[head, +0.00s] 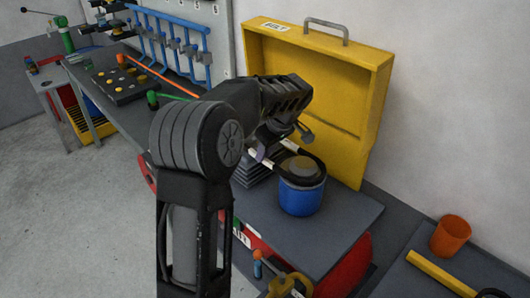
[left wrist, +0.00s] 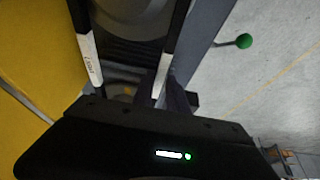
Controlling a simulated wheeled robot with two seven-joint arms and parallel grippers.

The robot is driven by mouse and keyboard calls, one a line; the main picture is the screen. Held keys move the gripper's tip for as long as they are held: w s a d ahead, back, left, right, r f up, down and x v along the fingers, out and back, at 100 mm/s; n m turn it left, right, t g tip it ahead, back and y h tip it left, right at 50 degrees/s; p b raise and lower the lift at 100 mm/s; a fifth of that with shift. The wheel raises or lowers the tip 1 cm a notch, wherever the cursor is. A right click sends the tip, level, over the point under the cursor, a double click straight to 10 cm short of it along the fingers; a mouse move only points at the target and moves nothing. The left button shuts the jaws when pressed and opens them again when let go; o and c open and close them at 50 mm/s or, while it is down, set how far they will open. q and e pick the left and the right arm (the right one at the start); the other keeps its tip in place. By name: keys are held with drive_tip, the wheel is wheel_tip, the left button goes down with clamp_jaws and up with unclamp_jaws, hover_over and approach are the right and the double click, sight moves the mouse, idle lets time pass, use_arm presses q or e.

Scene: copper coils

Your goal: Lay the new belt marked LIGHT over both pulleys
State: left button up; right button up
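The belt is a black loop with white sections. In the left wrist view, its left strand (left wrist: 90,65) carries faint lettering that seems to read LIGHT. Its two strands close in towards my left gripper. In the head view the belt (head: 291,146) reaches from the gripper to above the blue drum (head: 301,197) with a grey round top, seemingly one pulley. I cannot tell whether it rests there or hangs above. My left gripper (head: 268,148) appears shut on the belt's near end; its fingertips are mostly hidden. The other pulley is hidden behind my arm. My right gripper is not in view.
An open yellow case (head: 352,110) with a handle stands behind the drum. An orange cup (head: 451,235) and a yellow bar (head: 441,272) are at right. A blue rack (head: 165,42) stands at the back left. A green knob (left wrist: 244,41) shows in the left wrist view.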

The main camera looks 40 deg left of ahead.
use_arm(q)
drive_tip(key=o, duration=0.3)
drive_tip(key=shift+o, duration=0.2)
drive_tip(key=shift+r, duration=0.1)
drive_tip(key=b+v, duration=0.1)
drive_tip(key=v, duration=0.6)
drive_tip(key=shift+s+d+r, duration=0.1)
drive_tip(key=shift+d+r, duration=0.05)
drive_tip(key=shift+r, duration=0.2)
drive_tip(key=shift+f, duration=0.1)
idle(0.4)
